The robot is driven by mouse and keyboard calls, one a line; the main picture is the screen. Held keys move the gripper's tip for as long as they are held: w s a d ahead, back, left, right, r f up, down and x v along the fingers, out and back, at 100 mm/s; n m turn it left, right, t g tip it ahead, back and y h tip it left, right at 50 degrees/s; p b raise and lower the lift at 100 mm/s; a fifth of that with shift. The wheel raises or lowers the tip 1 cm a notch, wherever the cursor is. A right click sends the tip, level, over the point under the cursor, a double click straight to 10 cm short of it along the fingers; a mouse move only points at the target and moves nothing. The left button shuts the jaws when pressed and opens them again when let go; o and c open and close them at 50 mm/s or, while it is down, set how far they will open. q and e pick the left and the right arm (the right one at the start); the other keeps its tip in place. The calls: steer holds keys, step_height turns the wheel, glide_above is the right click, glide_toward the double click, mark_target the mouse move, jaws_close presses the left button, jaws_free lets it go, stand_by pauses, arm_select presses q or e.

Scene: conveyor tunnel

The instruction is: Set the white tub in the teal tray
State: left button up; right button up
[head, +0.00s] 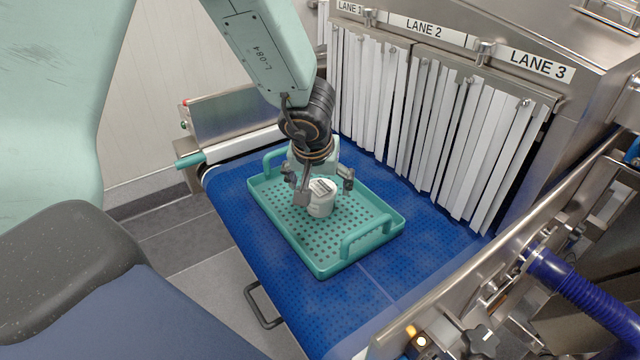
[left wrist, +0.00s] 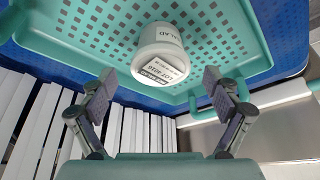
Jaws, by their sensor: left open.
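The white tub (head: 321,198) stands upright inside the teal tray (head: 331,268), on its perforated floor. The tub has a printed label on its lid. My left gripper (head: 322,188) is over the tray, close to the tub, with fingers spread. In the left wrist view the tub (left wrist: 160,55) is ahead of the open left gripper (left wrist: 158,98), with clear space between the tub and both fingers. The tray (left wrist: 95,45) fills the top of that view. My right gripper is not in view.
The tray rests on a blue conveyor belt (head: 270,285). White strip curtains (head: 440,130) hang behind it under the lane signs. A metal rail (head: 470,270) with a knob (head: 482,341) runs along the right. Bare belt shows around the tray.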

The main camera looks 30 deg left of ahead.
arm_select(q)
steer(key=p+v, duration=0.4)
steer(key=v, duration=0.5)
steer(key=shift+r, duration=0.2)
steer(key=shift+w, duration=0.15)
